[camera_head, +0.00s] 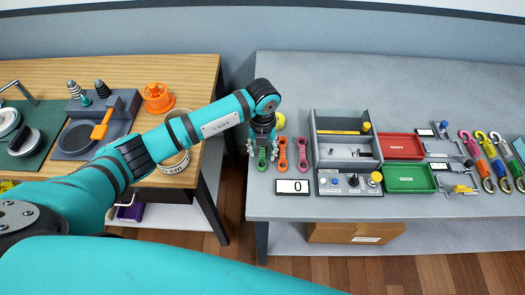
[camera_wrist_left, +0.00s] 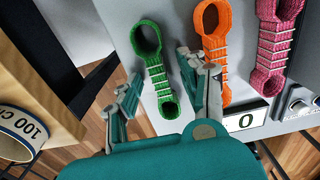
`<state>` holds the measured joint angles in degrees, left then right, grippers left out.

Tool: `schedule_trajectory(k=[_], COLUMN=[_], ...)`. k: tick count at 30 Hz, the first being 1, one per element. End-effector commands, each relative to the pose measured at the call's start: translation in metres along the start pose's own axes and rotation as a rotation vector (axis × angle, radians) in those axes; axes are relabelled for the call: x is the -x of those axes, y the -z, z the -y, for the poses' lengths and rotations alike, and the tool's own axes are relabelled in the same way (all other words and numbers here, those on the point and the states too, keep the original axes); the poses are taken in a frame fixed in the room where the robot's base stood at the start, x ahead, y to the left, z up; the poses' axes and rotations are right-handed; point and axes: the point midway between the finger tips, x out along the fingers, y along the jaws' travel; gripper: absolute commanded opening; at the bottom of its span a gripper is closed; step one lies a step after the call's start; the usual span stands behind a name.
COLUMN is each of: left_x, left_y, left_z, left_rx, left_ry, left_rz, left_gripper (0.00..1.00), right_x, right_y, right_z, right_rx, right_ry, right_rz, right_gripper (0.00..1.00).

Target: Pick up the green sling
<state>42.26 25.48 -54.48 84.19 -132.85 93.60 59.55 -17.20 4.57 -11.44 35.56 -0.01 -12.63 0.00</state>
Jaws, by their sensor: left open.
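The green sling (camera_wrist_left: 155,68) lies flat on the grey bench, a strap with a loop at each end. In the head view the green sling (camera_head: 262,158) shows just below my left gripper (camera_head: 261,147), partly hidden by it. In the left wrist view my left gripper (camera_wrist_left: 157,92) is open, with one finger on each side of the green sling's strap. I cannot tell whether the fingers touch it. An orange sling (camera_wrist_left: 214,50) lies just right of the right finger, and a pink sling (camera_wrist_left: 272,50) lies beyond it. My right gripper is not in view.
A display reading 0 (camera_head: 292,187) stands at the bench's front edge. A grey test box (camera_head: 346,135), red tray (camera_head: 401,146) and green tray (camera_head: 408,178) are to the right. A wooden table (camera_head: 205,75) stands left, across a gap.

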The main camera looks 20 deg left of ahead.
Motion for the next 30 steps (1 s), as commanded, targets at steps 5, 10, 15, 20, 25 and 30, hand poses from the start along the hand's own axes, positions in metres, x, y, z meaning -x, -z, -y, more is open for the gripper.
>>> schedule_trajectory(k=[5,10,15,20,25,30], left_x=[0.0,0.0,0.001,0.001,0.004,0.019], left_y=[0.0,0.0,0.0,0.0,0.0,-0.001], left_z=[0.0,0.0,0.0,0.0,0.0,0.0], left_rx=[0.0,0.0,0.0,0.0,0.001,-0.001], left_ry=[0.0,0.0,0.0,0.0,0.0,0.002], left_rz=[-0.001,-0.001,-0.001,-0.001,0.0,0.003], left_gripper=[0.28,0.06,0.0,0.0,0.0,0.0], right_x=[0.0,0.0,0.0,0.0,-0.003,-0.011], right_y=[0.0,0.0,0.0,0.0,0.0,-0.001], right_z=[0.0,0.0,0.0,0.0,0.001,0.001], right_rx=[0.0,0.0,0.0,0.0,0.0,0.0], right_ry=[0.0,0.0,0.0,0.0,0.001,0.001], right_rz=[0.0,0.0,0.0,0.0,0.0,0.0], right_gripper=[0.08,0.08,0.08,0.08,0.08,0.08])
